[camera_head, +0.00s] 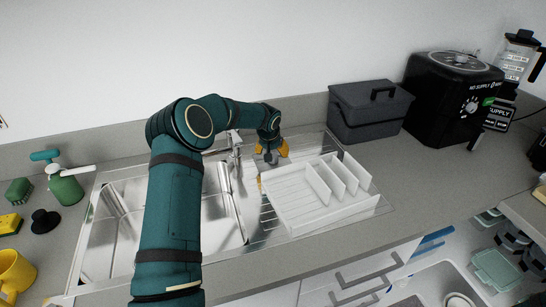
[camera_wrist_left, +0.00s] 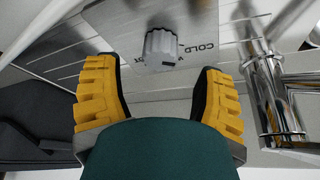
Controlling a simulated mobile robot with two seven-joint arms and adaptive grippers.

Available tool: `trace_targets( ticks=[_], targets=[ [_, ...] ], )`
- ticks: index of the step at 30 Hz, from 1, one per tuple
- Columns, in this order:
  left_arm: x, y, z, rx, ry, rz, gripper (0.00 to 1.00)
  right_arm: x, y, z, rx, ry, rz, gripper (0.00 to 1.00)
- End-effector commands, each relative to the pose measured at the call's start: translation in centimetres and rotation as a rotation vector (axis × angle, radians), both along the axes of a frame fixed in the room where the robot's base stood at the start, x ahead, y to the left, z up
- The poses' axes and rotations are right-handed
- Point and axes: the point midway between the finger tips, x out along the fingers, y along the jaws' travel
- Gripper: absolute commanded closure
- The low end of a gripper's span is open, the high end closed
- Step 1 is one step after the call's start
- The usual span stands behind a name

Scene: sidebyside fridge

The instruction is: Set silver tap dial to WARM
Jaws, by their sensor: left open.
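The silver tap dial (camera_wrist_left: 160,48) is a small ribbed knob on a metal plate in the left wrist view. The word COLD is readable beside it on the right; other lettering is partly hidden, and I cannot tell its exact setting. My left gripper (camera_wrist_left: 158,72) is open, with one yellow finger on each side below the dial, apart from it. In the head view, my left gripper (camera_head: 271,154) points down beside the chrome tap (camera_head: 236,148); the dial cannot be made out clearly there. My right gripper is not in view.
The chrome tap (camera_wrist_left: 272,95) stands close to the right finger in the wrist view. A white dish rack (camera_head: 300,213) sits on the drainboard near my gripper. A dark grey bin (camera_head: 365,118) and black appliance (camera_head: 447,108) stand to the right. The sink (camera_head: 222,215) is left.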

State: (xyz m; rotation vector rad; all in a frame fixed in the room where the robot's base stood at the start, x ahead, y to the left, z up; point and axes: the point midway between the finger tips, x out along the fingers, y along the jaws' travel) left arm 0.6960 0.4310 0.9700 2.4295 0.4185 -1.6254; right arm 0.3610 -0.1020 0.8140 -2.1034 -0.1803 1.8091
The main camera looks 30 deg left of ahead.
Motion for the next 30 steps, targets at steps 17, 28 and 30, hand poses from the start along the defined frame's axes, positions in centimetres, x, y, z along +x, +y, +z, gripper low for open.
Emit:
trace_targets(
  ticks=[17,28,30],
  targets=[
    [1.4,0.5,-3.5,0.0,-0.001,0.0,0.31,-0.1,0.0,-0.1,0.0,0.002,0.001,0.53],
    [1.4,0.5,-3.5,0.0,-0.001,0.0,0.99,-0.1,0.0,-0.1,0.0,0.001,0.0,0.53],
    [1.4,0.5,-3.5,0.0,-0.001,0.0,0.99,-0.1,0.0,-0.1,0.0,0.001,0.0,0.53]
  ],
)
